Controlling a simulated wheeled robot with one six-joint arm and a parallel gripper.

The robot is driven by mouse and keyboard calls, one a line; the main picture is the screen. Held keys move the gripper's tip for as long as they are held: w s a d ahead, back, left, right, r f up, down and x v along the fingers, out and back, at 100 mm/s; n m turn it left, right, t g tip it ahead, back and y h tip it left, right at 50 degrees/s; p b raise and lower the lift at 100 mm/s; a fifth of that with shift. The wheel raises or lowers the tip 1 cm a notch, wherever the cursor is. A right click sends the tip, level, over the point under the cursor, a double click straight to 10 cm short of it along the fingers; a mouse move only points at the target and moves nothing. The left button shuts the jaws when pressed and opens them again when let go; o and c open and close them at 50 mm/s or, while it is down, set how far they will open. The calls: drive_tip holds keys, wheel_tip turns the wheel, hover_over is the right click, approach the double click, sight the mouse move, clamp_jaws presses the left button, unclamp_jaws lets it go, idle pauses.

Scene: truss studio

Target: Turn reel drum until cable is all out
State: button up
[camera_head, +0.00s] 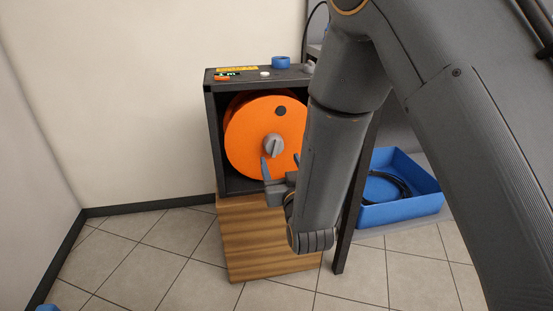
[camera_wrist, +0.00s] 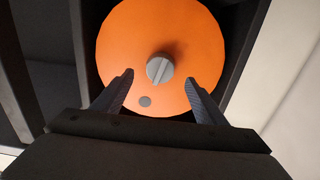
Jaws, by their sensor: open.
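The orange reel drum (camera_head: 245,140) faces me inside a dark open-fronted housing (camera_head: 216,150). A round grey knob (camera_head: 273,145) with a raised bar sits at its centre. A dark round spot (camera_head: 281,111) lies near the drum's upper rim. My gripper (camera_head: 281,164) is in front of the drum, just below the knob, with its fingers apart. In the wrist view the drum (camera_wrist: 120,50) fills the middle, and the knob (camera_wrist: 160,69) shows between and beyond the open fingertips (camera_wrist: 160,78). Nothing is between the fingers that I can see as held. Black cable (camera_head: 397,183) lies coiled in a blue tray.
The housing stands on a wooden block (camera_head: 262,245). Its top carries a small display (camera_head: 227,74), a blue ring (camera_head: 281,62) and a pale button (camera_head: 265,72). The blue tray (camera_head: 400,210) is at the right, beyond a dark post.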

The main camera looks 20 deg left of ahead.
sight(275, 150)
drive_tip(key=b+x, duration=0.1)
drive_tip(key=x, duration=0.6)
drive_tip(key=shift+w+a+b, duration=0.25)
drive_tip(key=shift+b, duration=0.05)
drive_tip(key=c, duration=1.5)
